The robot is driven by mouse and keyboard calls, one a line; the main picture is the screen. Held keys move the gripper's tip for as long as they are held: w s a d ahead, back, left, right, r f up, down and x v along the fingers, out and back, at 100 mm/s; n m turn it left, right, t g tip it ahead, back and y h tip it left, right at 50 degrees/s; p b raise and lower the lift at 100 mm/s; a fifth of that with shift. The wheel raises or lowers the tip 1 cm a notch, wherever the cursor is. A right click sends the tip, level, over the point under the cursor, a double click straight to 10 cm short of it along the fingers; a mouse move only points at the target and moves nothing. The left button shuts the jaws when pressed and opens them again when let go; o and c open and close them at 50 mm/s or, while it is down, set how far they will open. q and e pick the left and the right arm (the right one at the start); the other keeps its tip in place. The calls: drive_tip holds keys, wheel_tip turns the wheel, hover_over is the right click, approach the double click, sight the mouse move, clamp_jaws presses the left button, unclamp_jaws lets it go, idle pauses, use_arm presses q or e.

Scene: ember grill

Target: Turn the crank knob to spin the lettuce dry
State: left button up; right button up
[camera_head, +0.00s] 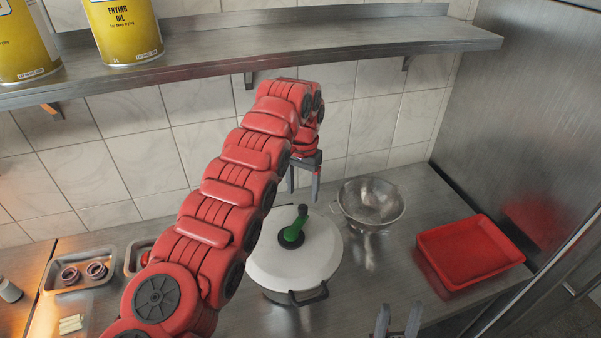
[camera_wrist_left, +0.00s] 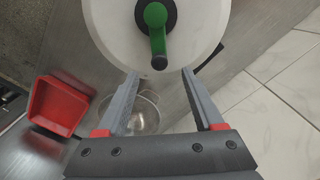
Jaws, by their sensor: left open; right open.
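The spinner's round white lid (camera_head: 318,262) is on the steel counter, and it fills the top of the left wrist view (camera_wrist_left: 110,25). A green crank (camera_head: 292,235) with a knob standing up at one end sits on a black hub at its middle; the wrist view shows it too (camera_wrist_left: 156,30). My left gripper (camera_head: 303,192) is open above the lid's back edge. In the wrist view its fingertips (camera_wrist_left: 160,73) are spread to either side of the crank's end, apart from it. My right gripper (camera_head: 397,318) is open and empty at the bottom edge. The lettuce is hidden.
A steel colander (camera_head: 345,205) stands right behind the spinner, and a red tray (camera_head: 428,240) lies further right. Steel pans (camera_head: 50,275) with food are at the left. A wall shelf (camera_head: 300,42) with yellow oil cans (camera_head: 122,30) hangs above.

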sight(303, 206)
use_arm(q)
wheel_tip(303, 206, down, 7)
drive_tip(key=shift+f+p, duration=0.1)
drive_tip(key=shift+p, duration=0.25)
clamp_jaws()
